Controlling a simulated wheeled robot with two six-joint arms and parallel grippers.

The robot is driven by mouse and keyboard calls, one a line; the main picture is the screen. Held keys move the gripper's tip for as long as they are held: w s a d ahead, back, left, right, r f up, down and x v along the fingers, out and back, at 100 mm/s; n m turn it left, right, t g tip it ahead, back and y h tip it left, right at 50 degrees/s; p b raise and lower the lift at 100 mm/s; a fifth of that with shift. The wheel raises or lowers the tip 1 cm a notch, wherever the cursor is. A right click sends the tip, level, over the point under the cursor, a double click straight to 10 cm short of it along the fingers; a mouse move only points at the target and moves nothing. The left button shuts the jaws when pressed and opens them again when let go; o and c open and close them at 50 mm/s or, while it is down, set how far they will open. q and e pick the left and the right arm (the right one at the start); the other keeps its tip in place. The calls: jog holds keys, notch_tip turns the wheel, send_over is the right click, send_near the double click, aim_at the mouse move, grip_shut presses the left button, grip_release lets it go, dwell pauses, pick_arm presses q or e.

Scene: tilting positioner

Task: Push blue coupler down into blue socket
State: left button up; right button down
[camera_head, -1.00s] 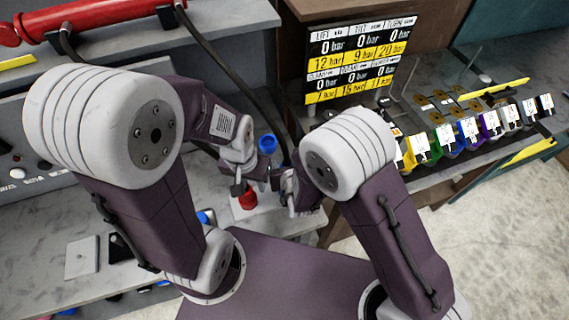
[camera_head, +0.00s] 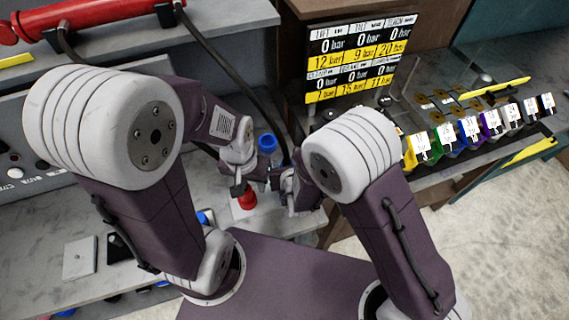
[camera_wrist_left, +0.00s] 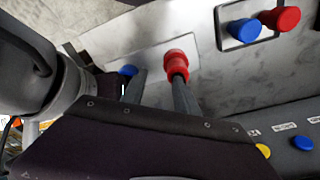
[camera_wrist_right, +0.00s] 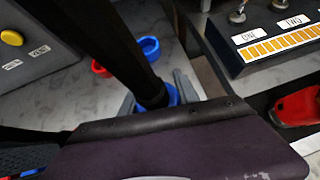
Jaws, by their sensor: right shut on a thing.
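My right gripper (camera_wrist_right: 158,96) is shut on the blue coupler (camera_wrist_right: 172,96) at the end of a black hose, best seen in the right wrist view. The blue socket (camera_wrist_right: 148,46), an open ring, stands apart from the coupler, beyond it in that view. In the head view the blue socket (camera_head: 267,142) is above and left of my right gripper (camera_head: 287,188). My left gripper (camera_wrist_left: 160,82) has its fingers apart with nothing held. One finger overlaps a red fitting (camera_wrist_left: 176,62) in its view; I cannot tell whether they touch. The coupler is hidden in the head view.
A pressure display (camera_head: 358,60) stands behind. A rack of coloured labelled blocks (camera_head: 470,130) is at the right.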

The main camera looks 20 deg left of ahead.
dwell(0.7)
jog(key=shift+s+d+r+b, duration=0.1)
jog(key=shift+s+b, duration=0.1)
jog(key=shift+b, duration=0.25)
jog(key=shift+w+f+b, duration=0.2)
jog(key=shift+f+b, duration=0.1)
jog(key=shift+f, duration=0.1)
jog(key=shift+f, duration=0.15)
